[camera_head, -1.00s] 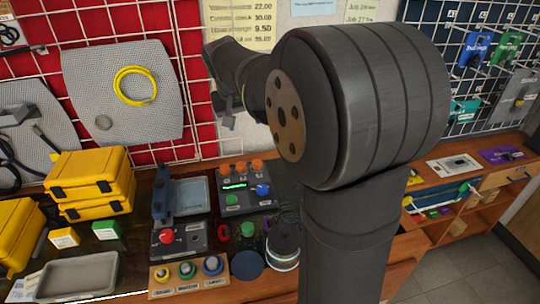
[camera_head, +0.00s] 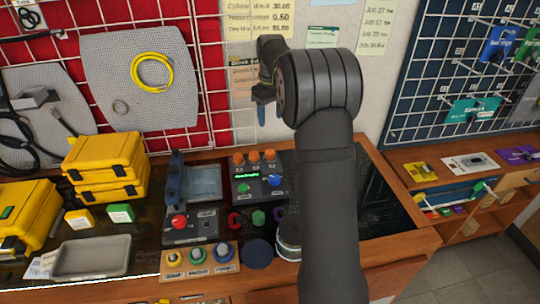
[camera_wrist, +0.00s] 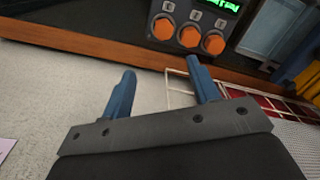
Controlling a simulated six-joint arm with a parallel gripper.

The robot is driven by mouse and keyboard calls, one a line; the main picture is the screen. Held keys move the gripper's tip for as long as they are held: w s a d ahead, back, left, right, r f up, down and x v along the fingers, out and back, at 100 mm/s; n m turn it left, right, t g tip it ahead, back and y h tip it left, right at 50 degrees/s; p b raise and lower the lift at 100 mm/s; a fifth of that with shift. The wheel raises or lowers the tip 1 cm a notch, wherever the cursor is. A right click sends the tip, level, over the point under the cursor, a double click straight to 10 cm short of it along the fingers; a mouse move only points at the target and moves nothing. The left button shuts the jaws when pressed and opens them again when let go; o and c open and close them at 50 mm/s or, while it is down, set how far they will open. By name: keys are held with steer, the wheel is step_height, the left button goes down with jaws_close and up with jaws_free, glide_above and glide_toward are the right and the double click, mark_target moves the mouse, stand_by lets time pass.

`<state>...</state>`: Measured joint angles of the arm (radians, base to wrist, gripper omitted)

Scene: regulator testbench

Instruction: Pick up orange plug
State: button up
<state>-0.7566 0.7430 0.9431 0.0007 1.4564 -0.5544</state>
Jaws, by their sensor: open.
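Three orange plugs stand in a row along the back of a grey testbench box with a green display (camera_head: 247,175). In the head view these are the left plug (camera_head: 238,159), the middle plug (camera_head: 254,156) and the right plug (camera_head: 269,155). The wrist view shows them at the top, in the left (camera_wrist: 163,28), middle (camera_wrist: 189,36) and right (camera_wrist: 214,43) of that picture. My gripper (camera_wrist: 161,68) is open, with two blue fingers apart and nothing between them. In the head view my gripper (camera_head: 262,112) hangs in front of the wall, above and behind the box, clear of the plugs.
A box with a red button (camera_head: 180,222) and a blue stand (camera_head: 175,180) are left of the plug box. Yellow cases (camera_head: 105,155) and a grey tray (camera_head: 92,256) lie further left. A wire grid wall (camera_head: 215,85) rises behind the bench.

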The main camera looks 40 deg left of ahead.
glide_above(270, 151)
steer(key=f, duration=0.8)
steer(key=shift+w+a, duration=0.15)
steer(key=shift+w, duration=0.15)
steer(key=f, duration=0.4)
steer(key=shift+s+f, duration=0.1)
steer(key=shift+s, duration=0.3)
steer(key=shift+f, duration=0.5)
steer(key=c, duration=1)
steer(key=shift+c, duration=0.2)
steer(key=shift+r, duration=0.15)
